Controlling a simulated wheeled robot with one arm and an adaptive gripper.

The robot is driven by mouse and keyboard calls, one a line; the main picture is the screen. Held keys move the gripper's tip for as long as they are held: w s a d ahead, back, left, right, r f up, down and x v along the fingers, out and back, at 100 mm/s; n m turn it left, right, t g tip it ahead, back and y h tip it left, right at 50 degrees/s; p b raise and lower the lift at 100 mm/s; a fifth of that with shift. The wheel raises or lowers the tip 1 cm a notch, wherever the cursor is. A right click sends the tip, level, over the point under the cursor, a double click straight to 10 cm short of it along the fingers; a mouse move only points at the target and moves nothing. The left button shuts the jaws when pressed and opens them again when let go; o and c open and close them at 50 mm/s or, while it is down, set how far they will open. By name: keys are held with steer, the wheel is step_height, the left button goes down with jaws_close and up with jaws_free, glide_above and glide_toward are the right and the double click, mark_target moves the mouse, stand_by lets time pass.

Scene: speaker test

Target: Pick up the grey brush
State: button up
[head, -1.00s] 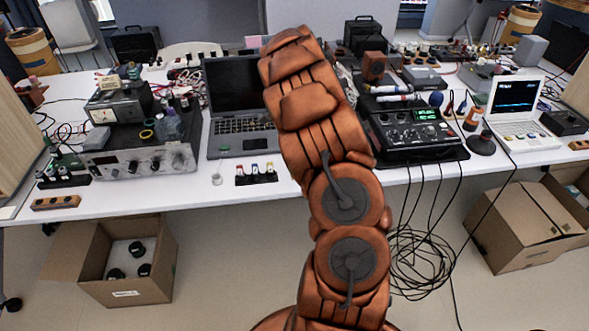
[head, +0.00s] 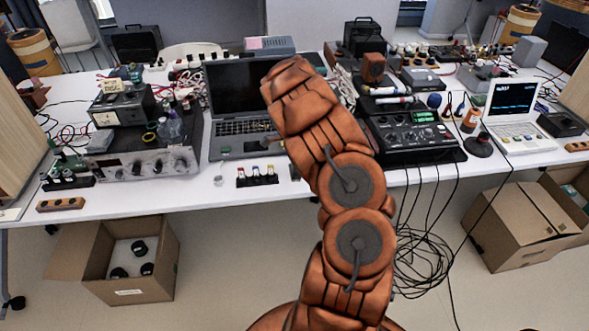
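I cannot make out a grey brush for sure in the head view. Several small tools and parts lie on the white table (head: 130,203), too small to tell apart. My arm rises through the middle of the picture and covers part of the table and the laptop. My gripper is not visible; it is hidden behind or beyond the arm, so its fingers and anything in them cannot be seen.
An open laptop (head: 235,85) stands behind my arm. A metal instrument (head: 135,165) with bottles is at left, a black mixer (head: 415,137) and a white device with a screen (head: 515,98) at right. Cardboard boxes (head: 130,290) and hanging cables (head: 425,250) are below the table.

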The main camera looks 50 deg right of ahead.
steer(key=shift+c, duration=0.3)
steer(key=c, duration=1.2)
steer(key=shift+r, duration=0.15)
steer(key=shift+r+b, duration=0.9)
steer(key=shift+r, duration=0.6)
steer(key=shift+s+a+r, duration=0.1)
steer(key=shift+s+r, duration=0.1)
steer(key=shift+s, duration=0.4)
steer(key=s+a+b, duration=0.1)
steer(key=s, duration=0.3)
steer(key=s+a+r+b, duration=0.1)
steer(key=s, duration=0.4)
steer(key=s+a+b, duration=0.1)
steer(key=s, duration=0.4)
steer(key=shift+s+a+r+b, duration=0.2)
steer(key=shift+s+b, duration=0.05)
steer(key=shift+b, duration=0.05)
